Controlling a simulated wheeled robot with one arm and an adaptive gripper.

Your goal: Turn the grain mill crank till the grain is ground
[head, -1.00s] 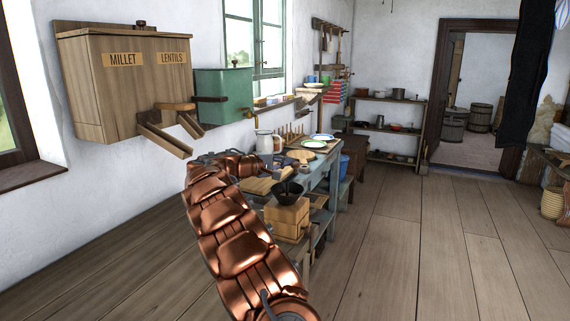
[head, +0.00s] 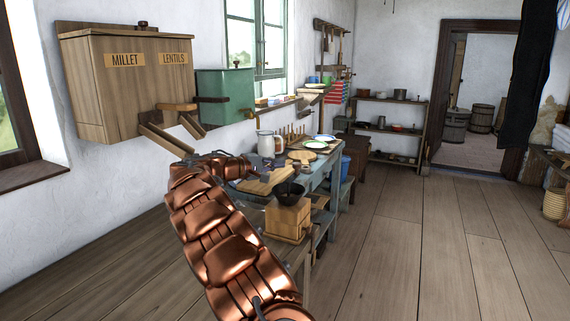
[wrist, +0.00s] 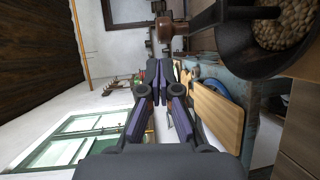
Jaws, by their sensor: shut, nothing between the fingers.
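The grain mill (head: 287,221) is a pale wooden box with a dark bowl-shaped hopper (head: 289,190) on top. It stands at the near end of the blue-grey bench. In the wrist view the hopper (wrist: 232,45) is at upper right, with pale round grain (wrist: 296,22) in it. A dark crank arm (wrist: 222,14) runs left from the hopper to a brown wooden knob (wrist: 164,28). My gripper (wrist: 163,66) is shut and empty, its fingertips just below the knob in the picture. I cannot tell whether they touch. In the head view my wrist hides much around the crank.
A wooden board (head: 263,181), a jug (head: 266,144) and plates (head: 316,144) crowd the bench (head: 331,179). A wooden millet and lentils bin (head: 120,95) and a green box (head: 226,94) hang on the wall. The plank floor (head: 400,250) to the right is clear.

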